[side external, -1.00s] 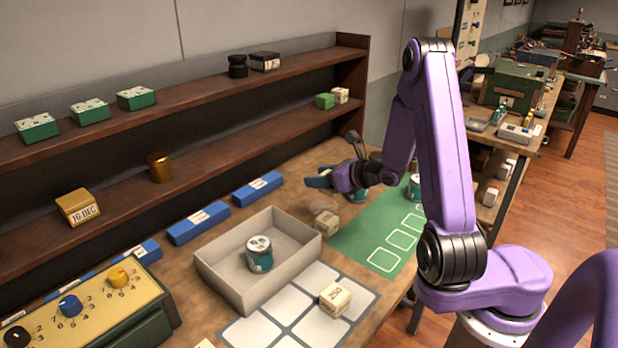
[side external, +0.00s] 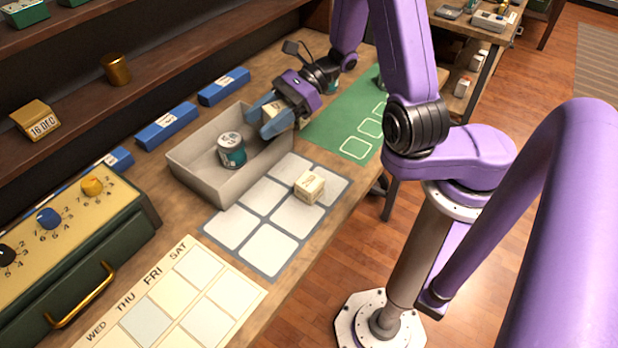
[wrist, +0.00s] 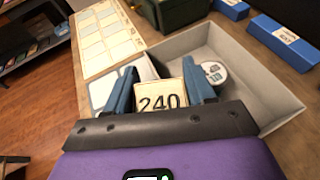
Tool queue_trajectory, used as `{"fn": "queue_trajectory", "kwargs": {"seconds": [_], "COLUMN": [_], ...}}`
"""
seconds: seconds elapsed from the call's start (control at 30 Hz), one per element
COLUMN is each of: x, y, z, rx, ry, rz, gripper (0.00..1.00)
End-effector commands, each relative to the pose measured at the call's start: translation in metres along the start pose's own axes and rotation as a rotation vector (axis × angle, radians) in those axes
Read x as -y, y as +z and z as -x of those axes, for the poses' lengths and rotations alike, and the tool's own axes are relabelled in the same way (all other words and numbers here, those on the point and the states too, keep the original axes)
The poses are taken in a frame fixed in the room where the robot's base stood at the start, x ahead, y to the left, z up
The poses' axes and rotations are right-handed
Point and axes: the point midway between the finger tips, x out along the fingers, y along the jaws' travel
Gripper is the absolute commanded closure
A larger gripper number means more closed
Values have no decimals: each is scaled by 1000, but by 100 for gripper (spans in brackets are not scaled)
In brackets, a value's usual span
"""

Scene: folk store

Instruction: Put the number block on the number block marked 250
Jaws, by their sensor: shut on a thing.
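My gripper (side external: 266,117) has blue fingers shut on a cream number block (wrist: 160,98). In the wrist view that block reads 240. In the side view the held block (side external: 271,110) is between the fingers, at the right rear end of the grey tray. The number block marked 250 (side external: 309,187) sits on a pale square of the grid mat, in front of and to the right of my gripper. Its number is small in the side view now. I cannot make out this block in the wrist view.
The open grey tray (side external: 192,182) holds a teal and white tin (side external: 231,150). The grid mat (side external: 234,228) lies in front of it. A green mat (side external: 325,134) is at right. Blue boxes (side external: 167,127) line the back. A dial box (side external: 60,262) stands at left.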

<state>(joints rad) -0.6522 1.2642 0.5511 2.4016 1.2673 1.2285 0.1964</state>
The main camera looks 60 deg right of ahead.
Motion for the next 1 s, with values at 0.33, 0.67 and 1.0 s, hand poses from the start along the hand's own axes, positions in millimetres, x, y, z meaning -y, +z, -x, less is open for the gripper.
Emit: {"fn": "queue_trajectory", "kwargs": {"seconds": [0.33, 0.67, 1.0], "x": [-93, -119, -118], "y": [0, -12, -44], "z": [2, 12, -1], "rx": [1, 1, 0], "ry": [542, 717, 715], "rz": [226, 295, 295], "gripper": [76, 76, 76]}}
